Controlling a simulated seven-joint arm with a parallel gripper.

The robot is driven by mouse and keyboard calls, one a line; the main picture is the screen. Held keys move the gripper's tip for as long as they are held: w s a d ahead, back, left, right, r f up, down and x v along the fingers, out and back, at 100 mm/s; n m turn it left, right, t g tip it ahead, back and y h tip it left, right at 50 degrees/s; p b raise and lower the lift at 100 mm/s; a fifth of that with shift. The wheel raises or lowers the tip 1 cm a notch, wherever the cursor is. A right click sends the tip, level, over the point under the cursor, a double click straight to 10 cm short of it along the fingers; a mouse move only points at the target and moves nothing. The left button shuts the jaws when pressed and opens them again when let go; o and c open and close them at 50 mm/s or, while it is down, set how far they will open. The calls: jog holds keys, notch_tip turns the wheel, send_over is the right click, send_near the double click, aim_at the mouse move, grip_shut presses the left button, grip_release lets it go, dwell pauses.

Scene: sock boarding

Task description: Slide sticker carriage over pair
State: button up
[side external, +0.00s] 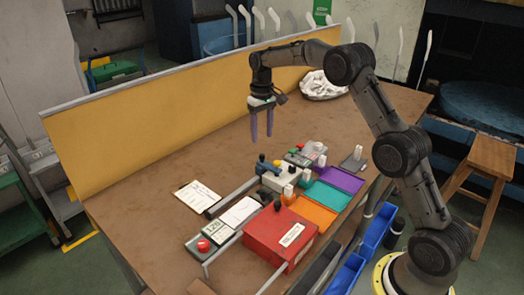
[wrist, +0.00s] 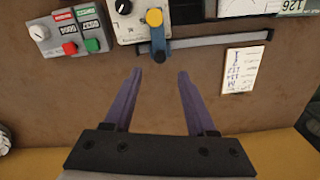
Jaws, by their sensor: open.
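A cream unit (side external: 279,177) with a blue lever and a dark knob stands on the bench beside a long metal rail (side external: 231,196); it looks like the sticker carriage. In the wrist view its blue lever (wrist: 158,45) with a yellow knob (wrist: 154,17) points toward my gripper, and the rail (wrist: 215,42) runs to the right. My gripper (side external: 261,138) has two purple fingers, open and empty, hanging above the bench behind the unit. In the wrist view the gripper (wrist: 160,72) is apart from the lever. I cannot make out a sock pair.
Orange, teal and purple mats (side external: 342,180) lie right of the unit. A control box (wrist: 68,32) has red and green buttons. A white pile (side external: 320,86) sits at the back. Bench left of the gripper is clear.

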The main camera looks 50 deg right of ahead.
aim_at(262, 154)
notch_tip(262, 154, down, 7)
jog(key=shift+f, duration=0.1)
jog(key=shift+c, duration=0.4)
grip_shut()
dwell(1.3)
